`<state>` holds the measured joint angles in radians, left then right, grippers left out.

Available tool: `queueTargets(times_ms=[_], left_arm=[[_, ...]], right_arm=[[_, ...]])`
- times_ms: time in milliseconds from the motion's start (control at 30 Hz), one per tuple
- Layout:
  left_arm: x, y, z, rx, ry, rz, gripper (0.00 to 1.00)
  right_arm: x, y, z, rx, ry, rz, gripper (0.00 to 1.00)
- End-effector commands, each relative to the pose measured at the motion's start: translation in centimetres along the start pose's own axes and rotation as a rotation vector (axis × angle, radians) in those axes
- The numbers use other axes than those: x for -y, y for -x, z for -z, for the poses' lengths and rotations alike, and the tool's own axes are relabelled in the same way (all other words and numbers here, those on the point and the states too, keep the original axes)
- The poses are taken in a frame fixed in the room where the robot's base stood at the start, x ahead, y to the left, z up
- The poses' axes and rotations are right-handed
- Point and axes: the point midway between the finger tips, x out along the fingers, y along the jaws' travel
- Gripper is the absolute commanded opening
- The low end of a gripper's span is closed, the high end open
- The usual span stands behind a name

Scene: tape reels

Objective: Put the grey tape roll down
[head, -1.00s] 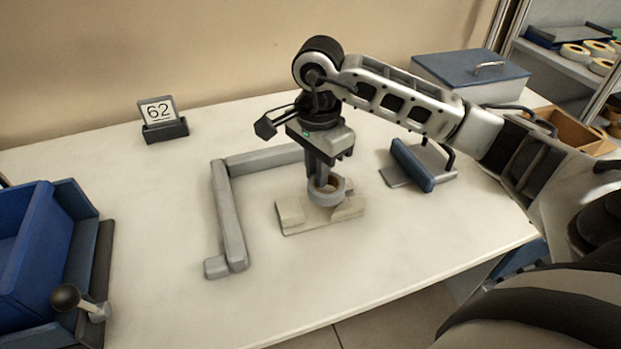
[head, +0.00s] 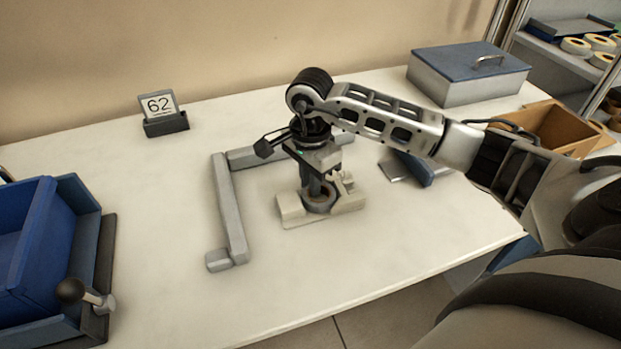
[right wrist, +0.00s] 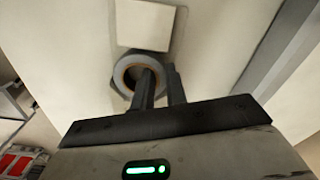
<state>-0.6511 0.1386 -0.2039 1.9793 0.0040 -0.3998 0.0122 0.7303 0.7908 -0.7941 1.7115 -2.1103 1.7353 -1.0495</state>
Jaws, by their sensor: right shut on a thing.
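The grey tape roll (head: 320,207) is low at the cream holder (head: 290,208), between its raised blocks. My right gripper (head: 318,192) points down and is shut on the roll's wall. In the right wrist view, one finger of the right gripper (right wrist: 160,92) is inside the hole of the grey tape roll (right wrist: 122,72) and the other is outside it. The roll's brown core shows. Whether the roll's underside touches the holder is hidden. My left gripper is not in view.
A grey L-shaped rail (head: 229,210) lies left of and behind the holder. The table's front is clear.

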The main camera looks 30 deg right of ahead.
Motion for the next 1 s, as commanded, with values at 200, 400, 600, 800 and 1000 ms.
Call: queueTargets(times_ms=[200, 400, 600, 800, 1000], left_arm=[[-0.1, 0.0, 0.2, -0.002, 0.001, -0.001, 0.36], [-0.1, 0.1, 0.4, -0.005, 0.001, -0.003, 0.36], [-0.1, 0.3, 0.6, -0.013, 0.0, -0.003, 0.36], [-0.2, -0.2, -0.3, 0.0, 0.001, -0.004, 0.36], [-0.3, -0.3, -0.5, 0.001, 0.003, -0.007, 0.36]], right_arm=[[0.0, -0.1, 0.0, 0.0, 0.0, 0.0, 0.36], [0.0, 0.0, 0.0, 0.0, 0.0, 0.0, 0.36], [0.1, 1.7, 0.0, 0.0, 0.0, 0.006, 0.36], [0.1, 6.1, 0.1, -0.001, -0.001, 0.008, 0.36], [0.1, 10.1, 0.0, 0.0, -0.001, 0.005, 0.36]])
